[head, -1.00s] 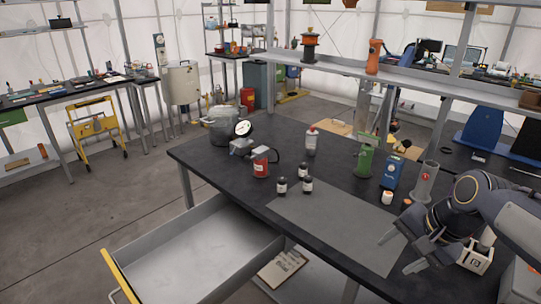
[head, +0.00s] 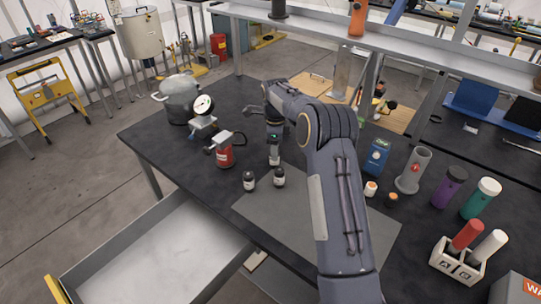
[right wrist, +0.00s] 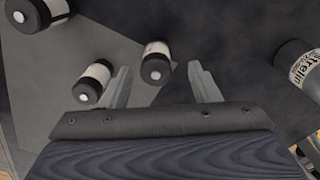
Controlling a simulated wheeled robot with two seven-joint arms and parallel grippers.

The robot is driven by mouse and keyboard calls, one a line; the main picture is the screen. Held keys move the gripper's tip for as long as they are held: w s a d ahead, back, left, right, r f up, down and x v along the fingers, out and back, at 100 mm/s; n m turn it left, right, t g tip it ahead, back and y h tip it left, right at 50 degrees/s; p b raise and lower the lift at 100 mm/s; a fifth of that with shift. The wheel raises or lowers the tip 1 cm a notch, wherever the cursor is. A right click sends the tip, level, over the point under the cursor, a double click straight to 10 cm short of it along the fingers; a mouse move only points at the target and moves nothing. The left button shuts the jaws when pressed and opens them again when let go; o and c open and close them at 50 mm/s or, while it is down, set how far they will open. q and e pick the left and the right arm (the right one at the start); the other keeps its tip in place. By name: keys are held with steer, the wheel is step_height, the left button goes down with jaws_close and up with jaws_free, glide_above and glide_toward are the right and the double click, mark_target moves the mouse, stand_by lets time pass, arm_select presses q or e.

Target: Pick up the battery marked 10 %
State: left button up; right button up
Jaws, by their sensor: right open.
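My right gripper (head: 273,141) is just above the rear battery, pointing down. In the right wrist view my open gripper (right wrist: 161,78) has one battery (right wrist: 156,63) between its fingertips, not visibly gripped. A second battery (right wrist: 93,82) is close beside the left finger, and a third (right wrist: 38,14) is at the upper left. My left gripper is out of view.
A red can (head: 224,154), gauge (head: 204,106) and grey pot (head: 179,98) stand to the left. A blue device (head: 377,157), purple bottle (head: 449,187) and white holder (head: 458,260) stand to the right. A large labelled bottle (right wrist: 302,70) is right of my gripper. The grey mat (head: 290,222) is mostly clear.

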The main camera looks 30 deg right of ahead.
step_height(320, 180, down, 5)
steer(key=shift+s+a+f+p, duration=0.1)
steer(key=shift+p, duration=0.6)
steer(key=c, duration=1.1)
